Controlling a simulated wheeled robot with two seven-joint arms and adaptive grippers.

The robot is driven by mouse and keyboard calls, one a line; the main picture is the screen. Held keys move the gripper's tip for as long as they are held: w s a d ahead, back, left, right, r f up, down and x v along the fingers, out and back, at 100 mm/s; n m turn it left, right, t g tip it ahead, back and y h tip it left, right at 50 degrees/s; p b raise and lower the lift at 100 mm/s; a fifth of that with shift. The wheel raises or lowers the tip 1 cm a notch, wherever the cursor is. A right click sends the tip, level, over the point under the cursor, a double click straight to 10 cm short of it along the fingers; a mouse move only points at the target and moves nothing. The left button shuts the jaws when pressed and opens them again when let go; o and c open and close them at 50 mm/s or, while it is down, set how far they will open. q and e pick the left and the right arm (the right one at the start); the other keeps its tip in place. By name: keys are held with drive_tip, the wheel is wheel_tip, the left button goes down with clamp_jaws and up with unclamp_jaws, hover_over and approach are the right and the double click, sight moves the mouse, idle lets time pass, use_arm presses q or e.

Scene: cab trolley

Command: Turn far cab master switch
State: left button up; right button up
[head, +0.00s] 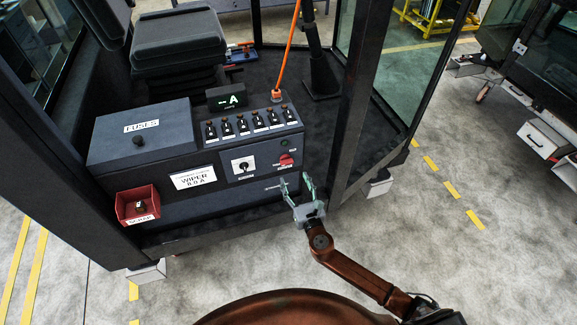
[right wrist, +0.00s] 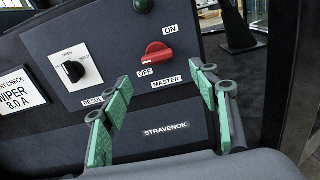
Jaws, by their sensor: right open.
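The red master switch (head: 286,160) is on the front face of the dark console in the cab in front of me. In the right wrist view the red knob (right wrist: 158,54) sits between an ON label at upper right and an OFF label at lower left, with MASTER beneath. Its handle lies nearly level; I cannot tell for sure which label it points to. My right gripper (head: 296,184) is open and empty, just in front of and below the switch, apart from it. Its green-padded fingers (right wrist: 163,98) are spread toward the panel. My left gripper is out of view.
A black selector knob (head: 244,166) is left of the switch, with a row of toggles (head: 242,127) above. The fuse box (head: 142,135) and red scrap bin (head: 138,206) are further left. A dark cab post (head: 356,95) stands close right of my gripper. Another vehicle (head: 545,85) is far right.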

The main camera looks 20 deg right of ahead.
sight(288, 164)
drive_tip(key=w, duration=0.7)
drive_tip(key=shift+w+a+r, duration=0.25)
drive_tip(key=shift+w+r, duration=0.05)
drive_tip(key=shift+w, duration=0.05)
drive_tip(key=shift+c, duration=0.6)
drive_tip(key=c, duration=1)
